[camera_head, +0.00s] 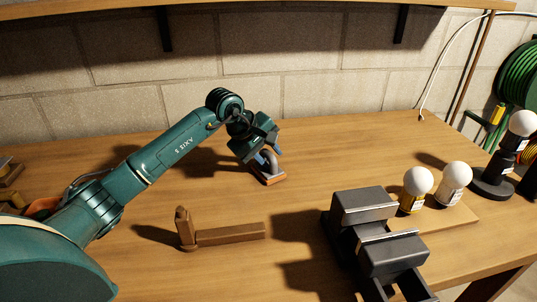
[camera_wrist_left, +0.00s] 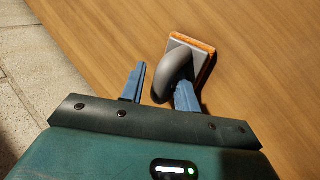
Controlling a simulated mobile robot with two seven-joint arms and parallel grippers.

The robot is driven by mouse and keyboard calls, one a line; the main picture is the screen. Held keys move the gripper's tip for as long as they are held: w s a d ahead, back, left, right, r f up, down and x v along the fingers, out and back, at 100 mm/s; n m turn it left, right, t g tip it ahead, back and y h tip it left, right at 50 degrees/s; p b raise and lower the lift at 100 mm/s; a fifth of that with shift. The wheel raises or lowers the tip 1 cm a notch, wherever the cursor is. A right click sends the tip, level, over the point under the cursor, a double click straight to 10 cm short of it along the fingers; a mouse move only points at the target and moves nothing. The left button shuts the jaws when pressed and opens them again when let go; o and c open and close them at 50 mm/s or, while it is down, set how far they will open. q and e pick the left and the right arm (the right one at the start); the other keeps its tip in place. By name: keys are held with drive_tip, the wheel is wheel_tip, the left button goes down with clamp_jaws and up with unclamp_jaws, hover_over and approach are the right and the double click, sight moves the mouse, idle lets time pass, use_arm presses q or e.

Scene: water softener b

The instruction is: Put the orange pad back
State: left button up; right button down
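The orange pad is a small grey block with a curved grey handle and an orange-brown layer along its edge. It sits on the table below my left gripper in the head view (camera_head: 270,178), and near the top middle of the left wrist view (camera_wrist_left: 193,52). My left gripper (camera_head: 262,156) is open, its blue fingers spread at the handle. In the left wrist view (camera_wrist_left: 160,78) the handle's curve reaches between the fingers, and the right finger lies against or inside the loop; I cannot tell whether it touches. My right gripper is in neither view.
A brown wooden L-shaped piece (camera_head: 230,234) lies front centre. A dark metal vise-like block (camera_head: 362,208) stands right of it. White bulb-like items (camera_head: 417,181) stand on a board at right. A partly hidden orange item (camera_head: 43,206) is at far left. The table centre is clear.

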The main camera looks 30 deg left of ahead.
use_arm(q)
drive_tip(key=shift+o, duration=0.7)
drive_tip(key=shift+f, duration=0.1)
drive_tip(key=shift+r, duration=0.3)
drive_tip(key=v, duration=1.2)
drive_tip(key=shift+f, duration=0.15)
